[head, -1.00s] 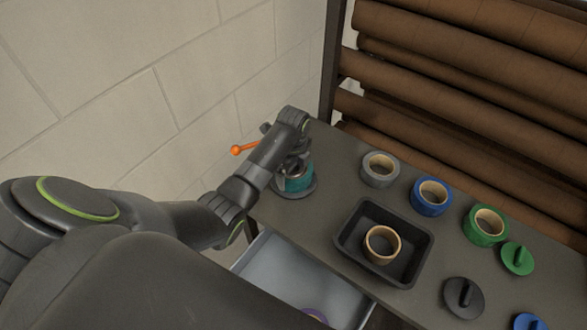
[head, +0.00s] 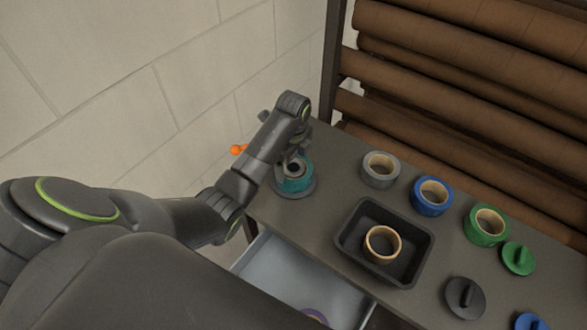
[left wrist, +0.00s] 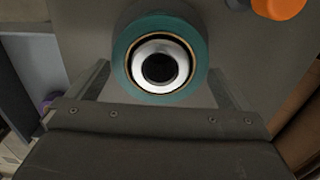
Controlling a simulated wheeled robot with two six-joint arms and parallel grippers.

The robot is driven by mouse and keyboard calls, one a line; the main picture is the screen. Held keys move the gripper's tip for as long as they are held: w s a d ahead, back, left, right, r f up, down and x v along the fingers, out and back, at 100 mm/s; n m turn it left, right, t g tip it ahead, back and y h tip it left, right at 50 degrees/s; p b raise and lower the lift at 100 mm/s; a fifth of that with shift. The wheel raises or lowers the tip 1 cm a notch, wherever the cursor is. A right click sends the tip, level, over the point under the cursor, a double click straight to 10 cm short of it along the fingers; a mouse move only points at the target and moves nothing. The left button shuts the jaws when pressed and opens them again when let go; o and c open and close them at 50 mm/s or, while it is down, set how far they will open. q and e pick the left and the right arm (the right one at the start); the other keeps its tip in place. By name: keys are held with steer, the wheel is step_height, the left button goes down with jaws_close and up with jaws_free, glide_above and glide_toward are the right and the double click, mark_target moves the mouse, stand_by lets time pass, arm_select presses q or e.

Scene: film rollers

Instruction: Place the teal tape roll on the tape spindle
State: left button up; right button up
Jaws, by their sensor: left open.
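The teal tape roll (head: 296,185) sits around the tape spindle (head: 292,195) at the table's far left corner, flat above its round grey base. In the left wrist view the teal ring (left wrist: 121,62) surrounds the spindle's pale hub (left wrist: 180,54) with its dark centre, and looks level. My left gripper (head: 293,163) is open just above the roll. Its two fingers stand on either side of the roll in the wrist view, apart from it. The arm hides part of the spindle's far side in the head view. My right gripper is not in view.
An orange-ended lever (head: 239,150) is beside my left wrist. Grey (head: 380,183), blue (head: 431,210) and green (head: 480,238) rolls stand to the right. A black tray (head: 411,283) holds a tan roll (head: 383,257). An open drawer (head: 290,270) is in front. Brown rolls fill the rack behind.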

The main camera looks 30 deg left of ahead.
arm_select(q)
step_height(320, 180, up, 8)
steer(key=p, duration=0.2)
steer(key=shift+f, duration=0.15)
stand_by(0.4)
